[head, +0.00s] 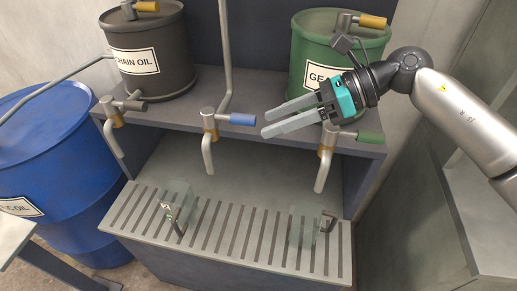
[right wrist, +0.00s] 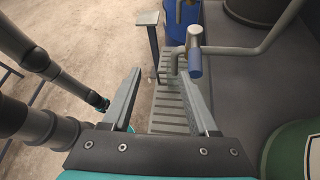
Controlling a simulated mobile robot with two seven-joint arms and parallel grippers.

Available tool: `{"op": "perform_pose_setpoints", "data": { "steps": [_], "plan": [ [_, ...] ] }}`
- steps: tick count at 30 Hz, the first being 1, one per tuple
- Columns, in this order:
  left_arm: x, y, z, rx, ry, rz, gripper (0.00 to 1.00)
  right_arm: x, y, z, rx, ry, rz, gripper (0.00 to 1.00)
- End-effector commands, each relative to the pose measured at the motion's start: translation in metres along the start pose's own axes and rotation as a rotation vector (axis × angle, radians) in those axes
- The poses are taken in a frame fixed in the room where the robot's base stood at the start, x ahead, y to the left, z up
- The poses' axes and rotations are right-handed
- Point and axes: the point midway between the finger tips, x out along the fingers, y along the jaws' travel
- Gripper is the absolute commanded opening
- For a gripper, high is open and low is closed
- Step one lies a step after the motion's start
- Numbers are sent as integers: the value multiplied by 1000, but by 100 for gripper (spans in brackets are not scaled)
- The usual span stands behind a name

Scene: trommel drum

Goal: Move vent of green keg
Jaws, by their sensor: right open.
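The green keg (head: 370,58) stands on the shelf at the right in the head view, its label partly hidden behind my right gripper. Its vent, a grey and brass fitting with an orange handle (head: 372,21), sits on the lid. My right gripper (head: 266,122) is open and empty, in front of the keg and lower than the vent, its fingers pointing left. In the right wrist view the open fingers (right wrist: 158,80) have nothing between them. A part of the green keg (right wrist: 288,148) shows at the lower right there; the vent does not.
A chain oil keg (head: 150,55) stands on the shelf's left, a blue drum (head: 60,150) beside the bench. Taps with dark, blue (head: 243,119) and green (head: 369,137) handles line the shelf front. Clear mugs (head: 305,228) stand on the slatted grate (head: 240,240).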

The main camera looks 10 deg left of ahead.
Motion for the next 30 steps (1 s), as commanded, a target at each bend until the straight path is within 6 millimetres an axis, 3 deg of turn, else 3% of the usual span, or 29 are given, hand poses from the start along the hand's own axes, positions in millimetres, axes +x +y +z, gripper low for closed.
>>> {"op": "perform_pose_setpoints", "data": {
  "steps": [6,12,28,30],
  "plan": [
    [15,0,1,0,0,0,46,34,10,-9,105,-170,32,59],
    [24,0,2,0,0,-1,46,51,16,-12,197,-296,44,59],
    [28,0,2,-1,1,-1,46,59,18,-12,254,-370,47,59],
    [28,-1,2,-2,1,-1,46,59,18,-12,254,-370,47,53]
  ]
}}
